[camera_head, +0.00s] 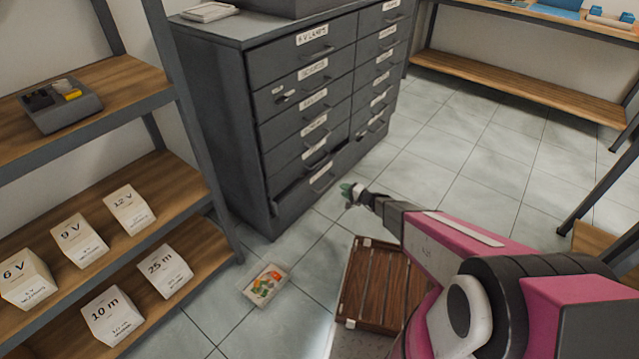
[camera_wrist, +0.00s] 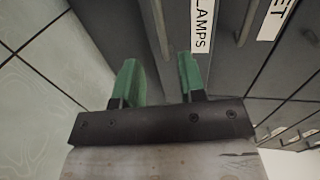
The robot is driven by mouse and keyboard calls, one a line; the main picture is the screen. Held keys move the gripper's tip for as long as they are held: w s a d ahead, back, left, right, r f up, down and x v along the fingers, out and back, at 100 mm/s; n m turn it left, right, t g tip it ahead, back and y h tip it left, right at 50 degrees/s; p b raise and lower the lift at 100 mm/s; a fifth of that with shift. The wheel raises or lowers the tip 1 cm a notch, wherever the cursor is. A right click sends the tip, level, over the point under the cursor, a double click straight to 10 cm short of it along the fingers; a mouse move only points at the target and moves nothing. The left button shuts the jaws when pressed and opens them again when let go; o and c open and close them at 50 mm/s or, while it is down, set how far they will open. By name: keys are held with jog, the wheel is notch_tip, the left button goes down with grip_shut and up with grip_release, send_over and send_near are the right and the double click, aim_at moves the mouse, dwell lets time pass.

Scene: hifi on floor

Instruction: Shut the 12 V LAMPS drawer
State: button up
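The grey drawer cabinet (camera_head: 215,110) stands in the middle of the head view, with two columns of labelled drawers. A low drawer in its left column (camera_head: 291,196) stands out a little, with a dark gap above its front; its label is too small to read there. In the wrist view a white label ending in LAMPS (camera_wrist: 202,28) shows on a grey drawer front; the rest is cut off. My gripper (camera_head: 350,192) is low in front of the cabinet's lower drawers. In the wrist view its green fingers (camera_wrist: 158,70) are apart with nothing between them.
A shelf (camera_head: 100,75) with labelled boxes stands left. Tiled floor (camera_head: 480,165) is clear to the right.

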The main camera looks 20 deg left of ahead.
aim_at(328, 184)
jog(key=x, duration=1)
jog(key=shift+a, duration=0.3)
